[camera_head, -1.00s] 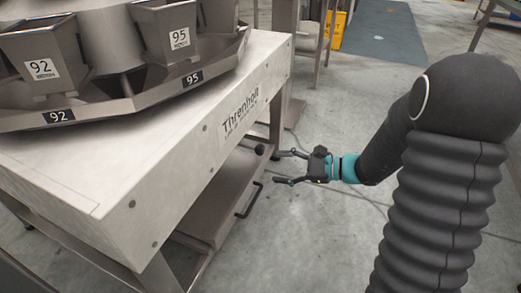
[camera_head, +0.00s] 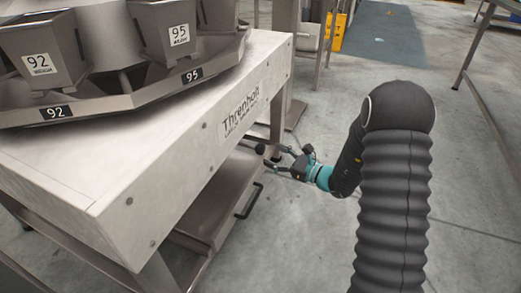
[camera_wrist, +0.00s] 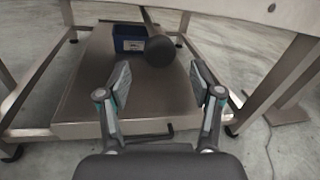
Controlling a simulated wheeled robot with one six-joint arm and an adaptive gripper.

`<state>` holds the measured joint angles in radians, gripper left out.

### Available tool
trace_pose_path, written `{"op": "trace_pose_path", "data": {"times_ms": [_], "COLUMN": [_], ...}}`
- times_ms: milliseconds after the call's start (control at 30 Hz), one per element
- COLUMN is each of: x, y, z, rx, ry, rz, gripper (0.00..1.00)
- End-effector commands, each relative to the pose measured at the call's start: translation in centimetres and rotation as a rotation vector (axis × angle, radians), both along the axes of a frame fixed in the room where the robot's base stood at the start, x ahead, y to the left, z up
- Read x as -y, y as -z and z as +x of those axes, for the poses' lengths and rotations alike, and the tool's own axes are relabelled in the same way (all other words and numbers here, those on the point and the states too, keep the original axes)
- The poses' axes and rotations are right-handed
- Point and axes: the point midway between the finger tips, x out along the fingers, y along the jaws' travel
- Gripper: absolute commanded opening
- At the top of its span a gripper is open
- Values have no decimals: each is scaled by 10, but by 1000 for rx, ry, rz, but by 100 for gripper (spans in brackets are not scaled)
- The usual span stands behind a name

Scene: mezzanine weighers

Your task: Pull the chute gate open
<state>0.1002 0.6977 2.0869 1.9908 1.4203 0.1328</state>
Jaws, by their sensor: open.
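A dark round knob (camera_head: 261,149) sticks out on a rod below the edge of the steel weigher table. In the wrist view the knob (camera_wrist: 160,51) shows its rounded end, with the rod running up and away from it. The gate itself cannot be made out. My gripper (camera_head: 276,156) is open and empty, close to the knob on its right side. In the wrist view my gripper's (camera_wrist: 160,74) two fingers are spread, and the knob lies in line with the gap, at or just beyond the fingertips. I cannot tell if they touch.
The steel table (camera_head: 150,170) carries numbered hoppers (camera_head: 165,35). Below it is a low steel platform (camera_head: 205,215) with a black bar handle (camera_head: 249,201). A blue bin (camera_wrist: 128,38) stands at the platform's far end. Table legs flank the space; open floor lies right.

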Motion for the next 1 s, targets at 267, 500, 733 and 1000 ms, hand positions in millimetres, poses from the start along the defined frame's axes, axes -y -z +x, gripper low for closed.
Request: {"op": "trace_pose_path", "data": {"times_ms": [267, 500, 733, 1000], "x": [-39, -52, -52, -52], "y": [0, 0, 0, 0], "z": [23, 31, 32, 31], "rx": [1, 0, 1, 1], "ry": [-2, -1, 0, 0], "rz": [-1, 0, -1, -1], "gripper": [65, 65, 65, 10]}}
